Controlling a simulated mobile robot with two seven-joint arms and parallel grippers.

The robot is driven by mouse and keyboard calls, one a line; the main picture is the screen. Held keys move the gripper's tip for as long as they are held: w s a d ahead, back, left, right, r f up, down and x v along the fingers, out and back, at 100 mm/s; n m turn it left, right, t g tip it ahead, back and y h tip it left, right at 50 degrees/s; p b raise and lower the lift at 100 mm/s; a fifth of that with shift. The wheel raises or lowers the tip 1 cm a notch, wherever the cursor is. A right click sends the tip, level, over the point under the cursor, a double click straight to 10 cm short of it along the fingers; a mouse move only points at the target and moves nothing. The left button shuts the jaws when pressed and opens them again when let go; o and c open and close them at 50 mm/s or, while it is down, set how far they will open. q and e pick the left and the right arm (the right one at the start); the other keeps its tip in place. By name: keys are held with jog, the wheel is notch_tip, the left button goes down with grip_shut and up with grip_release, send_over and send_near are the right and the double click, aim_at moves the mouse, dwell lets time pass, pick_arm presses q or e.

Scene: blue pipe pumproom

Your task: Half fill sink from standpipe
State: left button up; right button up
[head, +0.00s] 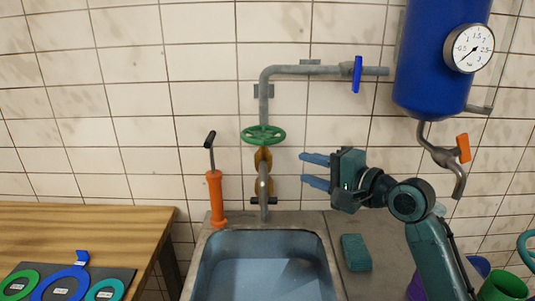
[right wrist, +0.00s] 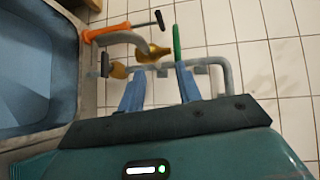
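The sink (head: 208,262) is a grey basin at the bottom centre of the head view; its inside looks bluish, and I cannot tell whether it holds water. The standpipe (head: 264,98) is a grey pipe on the wall behind it, with a green handwheel (head: 263,134), a brass valve body and a spout over the sink's back edge. My right gripper (head: 315,171) is open and empty, just right of the standpipe and below the wheel's height. In the right wrist view its blue fingers (right wrist: 158,92) are apart, with the green wheel (right wrist: 177,42) beyond them. My left gripper is not in view.
An orange hand pump (head: 215,196) stands left of the spout. A teal sponge (head: 356,252) lies on the right ledge. A blue tank (head: 440,60) with gauge and orange-handled tap (head: 463,148) hangs at right. A wooden table (head: 90,222) stands at left.

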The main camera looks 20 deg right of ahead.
aim_at(270, 143)
jog(key=shift+m+t, duration=0.3)
jog(key=shift+m, duration=0.1)
jog(key=p+x, duration=0.1)
jog(key=x, duration=0.3)
jog(key=r+x, duration=0.1)
jog(key=x, duration=0.3)
jog(key=r+p+x, duration=0.1)
jog(key=x, duration=0.4)
jog(key=shift+w+r+p, duration=0.25)
jog(key=shift+p, duration=0.05)
jog(key=shift+c, duration=0.4)
grip_shut()
